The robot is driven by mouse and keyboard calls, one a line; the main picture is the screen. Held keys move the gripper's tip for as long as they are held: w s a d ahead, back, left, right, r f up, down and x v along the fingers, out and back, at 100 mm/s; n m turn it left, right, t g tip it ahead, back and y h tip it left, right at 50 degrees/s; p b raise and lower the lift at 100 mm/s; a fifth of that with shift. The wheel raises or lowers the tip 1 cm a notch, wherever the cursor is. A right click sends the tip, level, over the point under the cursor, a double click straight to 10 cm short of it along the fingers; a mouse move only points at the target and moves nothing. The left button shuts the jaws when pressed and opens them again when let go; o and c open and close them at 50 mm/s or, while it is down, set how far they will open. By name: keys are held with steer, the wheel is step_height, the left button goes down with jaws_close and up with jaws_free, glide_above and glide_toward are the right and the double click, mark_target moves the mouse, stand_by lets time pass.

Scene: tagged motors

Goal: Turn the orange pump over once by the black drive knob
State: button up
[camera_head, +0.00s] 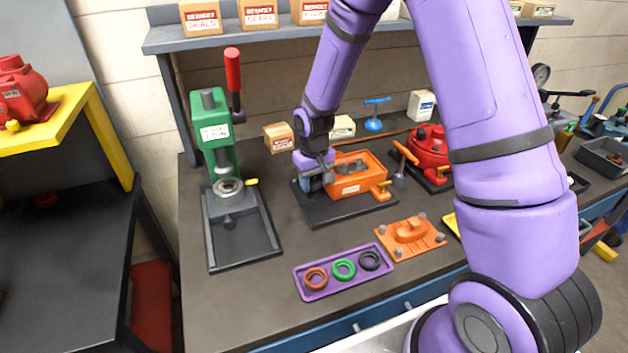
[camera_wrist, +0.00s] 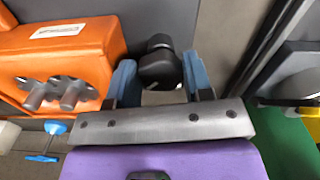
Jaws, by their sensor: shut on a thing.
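The orange pump (camera_head: 350,187) sits on a black base plate (camera_head: 340,215) at the middle of the bench, its top open with grey parts showing inside. My gripper (camera_head: 318,175) is at the pump's left end. In the wrist view the pump (camera_wrist: 65,58) is at the left, with grey gear shafts standing out of it. The black drive knob (camera_wrist: 160,66) is between the two blue fingers of my gripper (camera_wrist: 160,80), which is shut on it. In the head view my gripper hides most of the knob.
A green press (camera_head: 213,130) stands left of the pump and a red pump (camera_head: 430,150) right of it. In front lie an orange cover (camera_head: 412,234) and a purple tray (camera_head: 318,291) with rings. A blue T-handle (camera_head: 374,118) stands behind.

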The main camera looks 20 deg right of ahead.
steer(key=o, duration=0.9)
